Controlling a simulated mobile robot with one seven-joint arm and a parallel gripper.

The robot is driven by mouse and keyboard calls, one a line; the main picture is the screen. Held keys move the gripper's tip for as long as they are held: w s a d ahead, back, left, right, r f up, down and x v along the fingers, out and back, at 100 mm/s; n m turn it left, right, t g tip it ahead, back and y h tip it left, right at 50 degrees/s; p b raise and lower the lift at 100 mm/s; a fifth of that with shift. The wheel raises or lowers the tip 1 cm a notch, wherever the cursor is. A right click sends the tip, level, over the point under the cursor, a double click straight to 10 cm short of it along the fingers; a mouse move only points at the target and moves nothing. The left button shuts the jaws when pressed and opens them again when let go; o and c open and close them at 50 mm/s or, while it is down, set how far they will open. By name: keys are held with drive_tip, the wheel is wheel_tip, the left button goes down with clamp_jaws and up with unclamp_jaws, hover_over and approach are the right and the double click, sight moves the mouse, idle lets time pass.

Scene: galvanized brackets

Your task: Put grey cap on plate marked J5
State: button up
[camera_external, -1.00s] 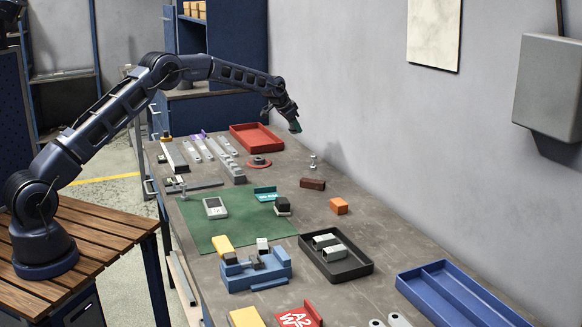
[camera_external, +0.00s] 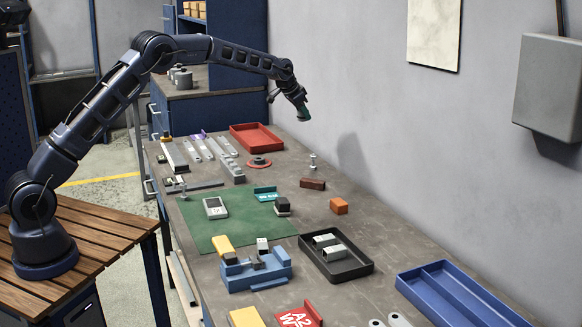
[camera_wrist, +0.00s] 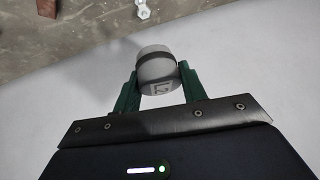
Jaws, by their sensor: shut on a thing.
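My gripper (camera_external: 303,113) is raised above the far right part of the bench, close to the wall. In the wrist view its green fingers (camera_wrist: 160,92) are shut on a round grey cap (camera_wrist: 157,69) with a dark band and a small mark on its face that I cannot read surely. The cap is hard to make out in the external view. A teal marked plate (camera_external: 266,196) stands at the back of the green mat; its lettering is too small to read. A red plate (camera_external: 298,318) at the front reads "A2" and more. I cannot make out J5 on any plate.
A red tray (camera_external: 256,138) is at the back. A black tray (camera_external: 352,273) holds grey parts. A blue tray (camera_external: 460,295) is at the front right.

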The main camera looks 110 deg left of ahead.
drive_tip(key=w+d+r, duration=0.3)
drive_tip(key=d+r, duration=0.1)
drive_tip(key=d, duration=0.7)
drive_tip(key=s+d+r, duration=0.2)
drive_tip(key=d, duration=0.4)
drive_tip(key=s+d+r, duration=0.1)
drive_tip(key=d+r, duration=0.1)
drive_tip(key=d, duration=0.4)
drive_tip(key=n, duration=0.2)
hover_over(221, 203)
drive_tip(key=s+d, duration=0.1)
drive_tip(key=d, duration=0.2)
wheel_tip(221, 203, down, 7)
drive_tip(key=shift+g, duration=0.3)
drive_tip(key=shift+a+f, duration=0.2)
drive_tip(key=shift+f, duration=9.8)
drive_tip(key=shift+f, duration=0.15)
drive_tip(key=o, duration=1)
